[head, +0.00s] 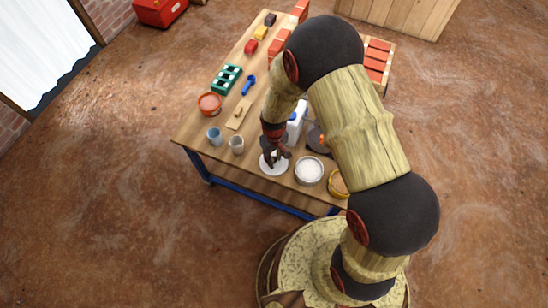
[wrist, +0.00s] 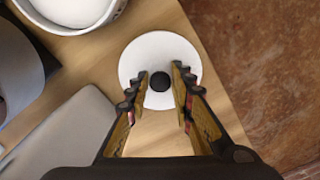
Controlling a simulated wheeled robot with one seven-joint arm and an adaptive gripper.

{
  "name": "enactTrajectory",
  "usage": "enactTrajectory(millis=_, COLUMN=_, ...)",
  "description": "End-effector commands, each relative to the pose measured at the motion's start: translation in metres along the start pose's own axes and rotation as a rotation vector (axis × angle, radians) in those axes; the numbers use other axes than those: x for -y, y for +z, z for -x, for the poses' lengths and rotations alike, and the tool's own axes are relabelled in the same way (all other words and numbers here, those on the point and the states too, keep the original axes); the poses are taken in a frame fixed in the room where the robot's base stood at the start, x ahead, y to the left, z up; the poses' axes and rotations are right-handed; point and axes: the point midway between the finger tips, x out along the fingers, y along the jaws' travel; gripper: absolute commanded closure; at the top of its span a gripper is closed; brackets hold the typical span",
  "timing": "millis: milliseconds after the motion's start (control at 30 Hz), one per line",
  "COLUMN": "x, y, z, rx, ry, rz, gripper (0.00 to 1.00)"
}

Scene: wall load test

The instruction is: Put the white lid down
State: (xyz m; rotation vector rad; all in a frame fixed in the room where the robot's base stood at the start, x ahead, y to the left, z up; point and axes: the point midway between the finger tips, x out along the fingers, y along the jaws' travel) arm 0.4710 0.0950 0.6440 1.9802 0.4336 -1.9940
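The white lid (head: 267,168) is a round disc near the front edge of the wooden table. It also shows in the wrist view (wrist: 160,46), with a black knob (wrist: 160,81) at its centre. It appears to lie flat on the table top near a corner. My gripper (wrist: 161,72) is over the lid, one finger on each side of the knob. The fingers are apart, with a narrow gap showing beside the knob. In the head view my gripper (head: 274,158) hides part of the lid.
A pot with white contents (head: 309,170) stands just right of the lid. An orange bowl (head: 339,184) is beyond it. A white bottle (head: 297,120) stands behind. Blue (head: 214,137) and grey (head: 237,145) cups stand left. The table edge (wrist: 218,110) is close to the lid.

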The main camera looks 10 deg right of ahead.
Motion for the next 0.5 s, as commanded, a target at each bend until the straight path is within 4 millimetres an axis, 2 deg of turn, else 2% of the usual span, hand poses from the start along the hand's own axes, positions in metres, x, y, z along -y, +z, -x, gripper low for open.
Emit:
enactTrajectory(millis=200, x=0.0000, y=0.0000, z=0.0003, rx=0.000, ry=0.000, rz=0.000, gripper=0.63)
enactTrajectory(millis=500, x=0.0000, y=-0.0001, z=0.0019, rx=0.000, ry=0.000, rz=0.000, gripper=0.63)
